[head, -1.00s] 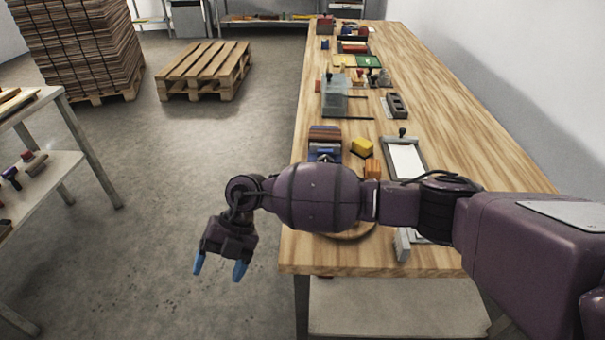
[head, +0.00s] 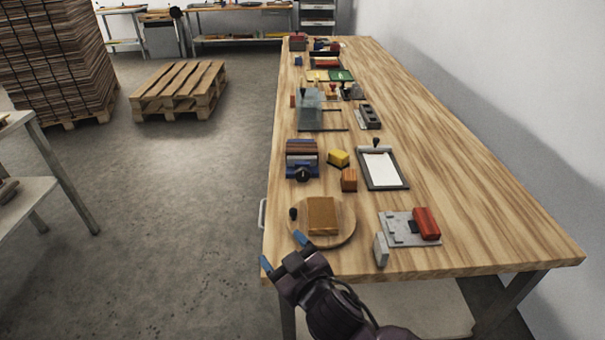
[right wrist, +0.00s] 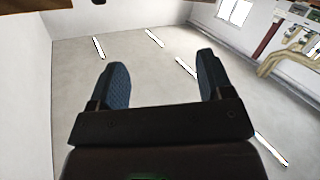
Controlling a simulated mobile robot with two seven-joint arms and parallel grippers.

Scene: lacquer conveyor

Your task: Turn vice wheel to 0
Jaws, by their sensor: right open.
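The vice (head: 295,164), blue with brown blocks at its back, stands near the left edge of the wooden workbench in the head view. Its dark round wheel (head: 303,174) faces the near side; any marking on it is too small to read. My right gripper (head: 282,251) is at the bench's near left corner, nearer than the vice and clear of it. Its blue-tipped fingers are apart. In the right wrist view the open gripper (right wrist: 158,70) has nothing between its fingers. My left gripper does not show.
A round wooden board (head: 343,232) with a brown block (head: 321,215) lies between my right gripper and the vice. A yellow block (head: 339,157) and an orange block (head: 349,180) sit right of the vice. A clipboard (head: 399,182) lies farther right.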

